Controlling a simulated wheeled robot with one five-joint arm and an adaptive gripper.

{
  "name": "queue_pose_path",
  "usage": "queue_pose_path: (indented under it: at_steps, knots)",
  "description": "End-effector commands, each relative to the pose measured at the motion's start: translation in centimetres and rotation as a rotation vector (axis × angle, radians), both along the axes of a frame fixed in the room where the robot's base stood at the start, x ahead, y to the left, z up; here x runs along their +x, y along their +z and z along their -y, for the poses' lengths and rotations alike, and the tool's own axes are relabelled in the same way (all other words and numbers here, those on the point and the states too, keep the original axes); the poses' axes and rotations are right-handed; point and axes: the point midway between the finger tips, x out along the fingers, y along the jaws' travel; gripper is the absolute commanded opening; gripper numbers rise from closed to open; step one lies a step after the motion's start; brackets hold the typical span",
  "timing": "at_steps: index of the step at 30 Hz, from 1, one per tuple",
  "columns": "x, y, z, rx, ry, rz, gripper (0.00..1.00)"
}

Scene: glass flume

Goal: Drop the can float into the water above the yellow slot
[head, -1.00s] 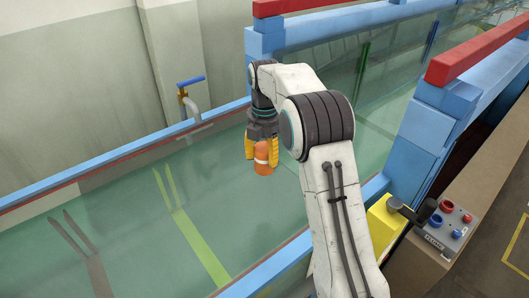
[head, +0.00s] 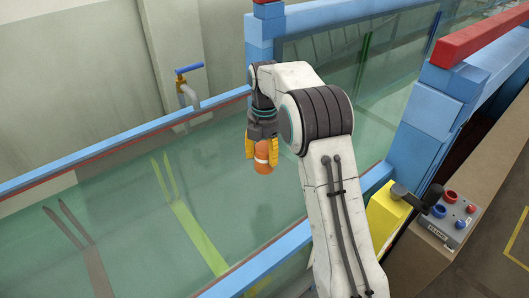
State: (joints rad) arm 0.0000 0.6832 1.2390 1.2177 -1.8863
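The can float (head: 263,152) is orange with a pale band and hangs upright. My gripper (head: 262,150), with yellow fingers, is shut on it, one finger at each side. The float is over the water (head: 130,220) inside the glass flume, with a faint orange reflection beneath it. The yellow slot (head: 200,238) shows under the water as a yellow-green strip with two thin uprights at its far end. In the picture, the float is to the right of this slot. Its exact height above the water is hard to tell.
A grey-brown slot (head: 94,268) lies farther left under the water. A blue-handled tap (head: 188,82) stands at the far rim. Blue flume frame (head: 419,130) and red bars (head: 482,36) rise at right. A control box (head: 450,219) and a yellow block (head: 386,219) are beside the near rim.

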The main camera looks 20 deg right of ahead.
Motion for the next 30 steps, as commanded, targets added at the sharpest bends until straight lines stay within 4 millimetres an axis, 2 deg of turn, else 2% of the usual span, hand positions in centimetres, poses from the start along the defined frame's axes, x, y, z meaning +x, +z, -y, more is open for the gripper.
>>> queue_pose_path:
  at_steps: [1, 9, 19, 23, 30]
  knots:
    - [0.0, 0.0, 0.0, 0.0, 0.0, 0.001, 0.61]
    - [0.0, 0.0, 0.0, 0.0, 0.0, 0.001, 0.83]
    - [0.0, 0.4, 0.0, 0.0, 0.0, 0.001, 0.83]
    - [0.1, 1.6, 0.0, 0.0, 0.0, 0.003, 0.83]
    - [0.1, 5.8, 0.0, 0.001, 0.0, 0.005, 0.83]
